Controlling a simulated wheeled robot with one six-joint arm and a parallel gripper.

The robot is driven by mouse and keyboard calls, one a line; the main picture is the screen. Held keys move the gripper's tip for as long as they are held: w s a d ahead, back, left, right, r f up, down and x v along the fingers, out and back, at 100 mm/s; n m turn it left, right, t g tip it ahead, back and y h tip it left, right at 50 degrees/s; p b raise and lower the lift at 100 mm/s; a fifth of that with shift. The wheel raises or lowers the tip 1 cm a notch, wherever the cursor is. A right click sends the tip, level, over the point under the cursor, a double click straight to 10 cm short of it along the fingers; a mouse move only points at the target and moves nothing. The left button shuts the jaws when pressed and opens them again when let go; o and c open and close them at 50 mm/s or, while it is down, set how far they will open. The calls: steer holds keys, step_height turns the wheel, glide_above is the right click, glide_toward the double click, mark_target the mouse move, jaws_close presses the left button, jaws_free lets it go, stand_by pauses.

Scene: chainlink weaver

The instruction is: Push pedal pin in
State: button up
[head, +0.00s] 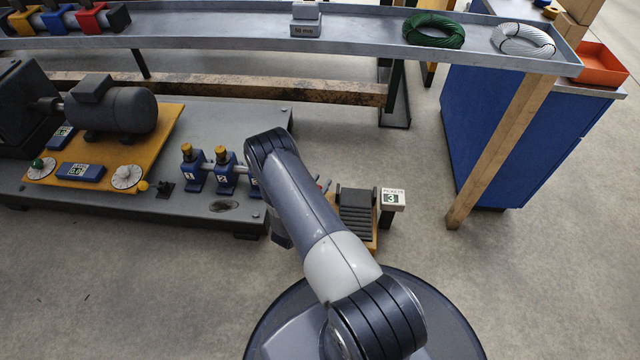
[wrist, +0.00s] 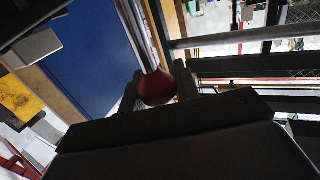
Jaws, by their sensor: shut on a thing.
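My gripper (wrist: 158,90) shows in the wrist view with its two dark fingers on either side of a red rounded knob (wrist: 157,87), shut on it. A pale rod or edge runs up from the knob. I cannot tell whether this knob is the pedal pin's head. In the head view the ribbed dark pedal (head: 358,213) stands on a yellow base right of my arm. My arm hides the gripper there, and also part of the area beside the pedal. No pin can be made out clearly at the pedal.
Blue numbered blocks (head: 226,175) and a motor (head: 112,107) sit on the grey machine bed left of my arm. A long metal tray (head: 350,42) crosses behind.

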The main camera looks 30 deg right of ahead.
jaws_close()
step_height(320, 180, down, 5)
steer(key=shift+f+b, duration=0.1)
steer(key=shift+b, duration=1.15)
steer(key=o, duration=1)
jaws_free()
steer(key=p+v, duration=0.3)
steer(key=v, duration=0.7)
steer(key=shift+s+a, duration=0.25)
steer(key=shift+a, duration=0.1)
